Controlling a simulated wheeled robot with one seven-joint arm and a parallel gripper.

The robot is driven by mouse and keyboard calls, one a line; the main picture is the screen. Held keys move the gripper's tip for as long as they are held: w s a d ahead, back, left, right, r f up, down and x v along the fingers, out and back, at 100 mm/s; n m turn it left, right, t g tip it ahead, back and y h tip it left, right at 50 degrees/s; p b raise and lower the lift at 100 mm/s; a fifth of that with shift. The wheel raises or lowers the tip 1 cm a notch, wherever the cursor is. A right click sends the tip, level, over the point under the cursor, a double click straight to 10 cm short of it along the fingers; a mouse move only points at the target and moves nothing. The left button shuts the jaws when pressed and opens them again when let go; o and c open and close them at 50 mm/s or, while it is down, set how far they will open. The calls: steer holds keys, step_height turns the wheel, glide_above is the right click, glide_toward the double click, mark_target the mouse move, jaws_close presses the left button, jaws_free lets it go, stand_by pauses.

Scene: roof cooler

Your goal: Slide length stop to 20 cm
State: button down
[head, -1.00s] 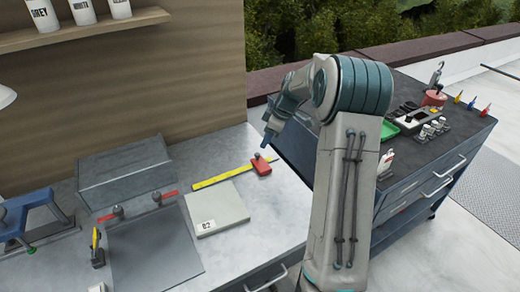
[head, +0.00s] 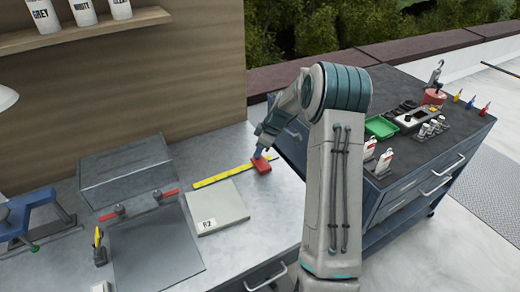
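The length stop (head: 261,167) is a small red block at the right end of a yellow ruler strip (head: 222,176) on the grey bench. The ruler's markings are too small to read. My gripper (head: 261,152) points down right at the top of the stop, where a dark knob showed before. Its fingers are tiny here, so I cannot tell whether they are open or closed around the knob.
A pale square block (head: 217,207) lies in front of the ruler. A dark plate (head: 153,249) and a grey box (head: 125,168) lie to the left. A tool cabinet (head: 440,150) stands to the right.

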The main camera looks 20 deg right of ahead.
steer(key=shift+d+f+b, duration=0.15)
steer(key=shift+b, duration=0.45)
steer(key=shift+d+b, duration=0.15)
steer(key=shift+b, duration=0.15)
steer(key=c, duration=1.3)
jaws_free()
steer(key=shift+r, duration=0.2)
steer(key=b+v, duration=0.1)
steer(key=v, duration=1.2)
steer(key=shift+r, duration=0.4)
